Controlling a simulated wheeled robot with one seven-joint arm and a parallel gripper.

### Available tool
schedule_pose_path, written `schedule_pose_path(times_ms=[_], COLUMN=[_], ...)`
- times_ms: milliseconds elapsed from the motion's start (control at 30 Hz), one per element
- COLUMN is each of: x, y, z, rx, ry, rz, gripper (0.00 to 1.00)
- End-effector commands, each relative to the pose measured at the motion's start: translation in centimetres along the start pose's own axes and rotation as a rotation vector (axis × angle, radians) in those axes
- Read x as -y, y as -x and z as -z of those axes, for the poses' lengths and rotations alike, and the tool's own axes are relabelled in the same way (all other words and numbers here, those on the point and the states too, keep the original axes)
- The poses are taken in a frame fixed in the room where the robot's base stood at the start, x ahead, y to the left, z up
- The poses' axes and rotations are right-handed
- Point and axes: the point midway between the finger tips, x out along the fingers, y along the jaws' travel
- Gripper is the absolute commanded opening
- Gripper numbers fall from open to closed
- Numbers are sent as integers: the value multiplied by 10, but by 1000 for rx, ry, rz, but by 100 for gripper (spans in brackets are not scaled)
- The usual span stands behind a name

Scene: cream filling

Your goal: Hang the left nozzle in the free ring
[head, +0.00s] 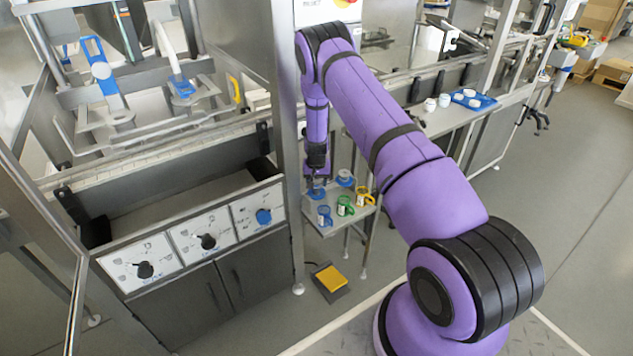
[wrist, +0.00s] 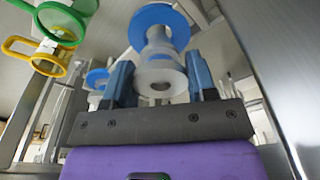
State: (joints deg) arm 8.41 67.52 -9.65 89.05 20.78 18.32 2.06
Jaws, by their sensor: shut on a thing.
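My gripper (wrist: 158,76) is shut on a white nozzle (wrist: 158,52) with a blue disc, which sits between its two blue fingers in the wrist view. In the head view my gripper (head: 317,180) points down at the left end of a small metal shelf, with the blue part of the held nozzle (head: 317,192) just below it. A second blue and white nozzle (head: 345,178) is to its right, and it also shows behind my fingers in the wrist view (wrist: 97,78). I cannot tell whether the held nozzle touches the shelf or a ring.
Blue (head: 325,216), green (head: 345,206) and yellow (head: 363,197) looped pieces line the front of the shelf (head: 318,228). A steel post (head: 287,150) stands close on the left. A yellow pedal (head: 331,279) is on the floor below.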

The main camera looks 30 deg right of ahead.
Motion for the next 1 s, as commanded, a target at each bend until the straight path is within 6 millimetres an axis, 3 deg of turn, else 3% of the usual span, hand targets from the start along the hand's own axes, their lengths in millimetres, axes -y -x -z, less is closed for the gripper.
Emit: schedule_pose_path(times_ms=[1000], x=[0], y=[-21], z=[-2], rx=[0], ry=[0], rz=[0], gripper=[23])
